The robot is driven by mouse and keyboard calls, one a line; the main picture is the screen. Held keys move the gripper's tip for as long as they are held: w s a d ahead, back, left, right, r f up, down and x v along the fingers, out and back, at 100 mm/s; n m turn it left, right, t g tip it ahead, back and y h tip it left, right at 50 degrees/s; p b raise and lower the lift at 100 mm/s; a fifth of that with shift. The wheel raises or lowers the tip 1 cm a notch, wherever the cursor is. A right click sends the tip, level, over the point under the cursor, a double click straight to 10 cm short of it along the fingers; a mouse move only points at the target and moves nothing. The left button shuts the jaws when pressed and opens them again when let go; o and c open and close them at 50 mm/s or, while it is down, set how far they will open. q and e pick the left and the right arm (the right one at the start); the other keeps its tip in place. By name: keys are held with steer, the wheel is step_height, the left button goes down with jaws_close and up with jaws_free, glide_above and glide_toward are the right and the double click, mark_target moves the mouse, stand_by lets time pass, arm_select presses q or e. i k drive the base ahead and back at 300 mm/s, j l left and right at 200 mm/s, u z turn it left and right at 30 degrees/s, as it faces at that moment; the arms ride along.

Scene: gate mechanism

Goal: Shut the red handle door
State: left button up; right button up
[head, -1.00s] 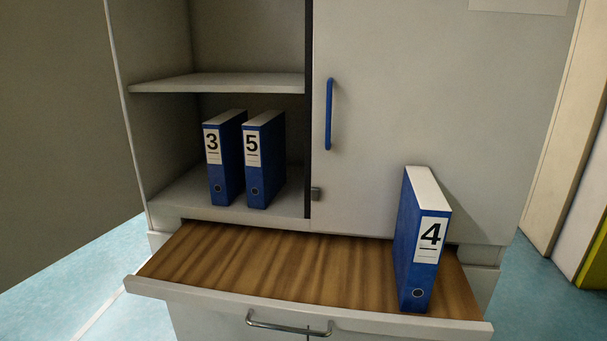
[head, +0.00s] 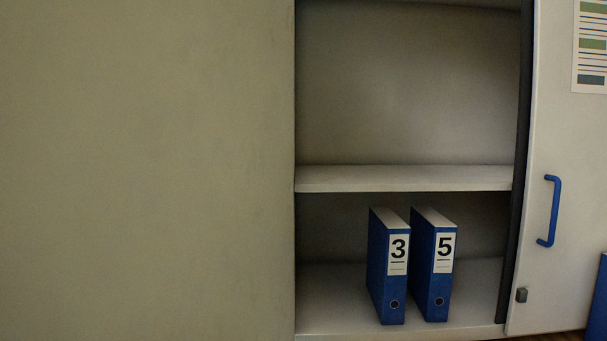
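A large plain grey-beige panel (head: 147,170) fills the left half of the head view. It looks like the cabinet's left door standing open, seen from its inner side. No red handle shows on it. The right door (head: 540,120) is shut and carries a blue handle (head: 553,211). The left compartment is open between them. Neither of my grippers is in view.
Blue binders 3 (head: 389,265) and 5 (head: 434,264) stand upright on the compartment floor below a shelf (head: 400,178). The upper shelf space is empty. Part of another blue binder (head: 598,305) shows at the lower right edge. A printed sheet (head: 590,45) is on the right door.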

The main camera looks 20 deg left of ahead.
mark_target(147, 147)
steer(key=k+j, duration=0.1)
steer(key=j, duration=0.3)
steer(key=j+z, duration=0.1)
steer(key=j, duration=0.3)
steer(key=k+j, duration=0.15)
steer(key=j, duration=0.25)
steer(key=k+j, duration=0.1)
steer(key=j, duration=0.3)
steer(key=z, duration=0.05)
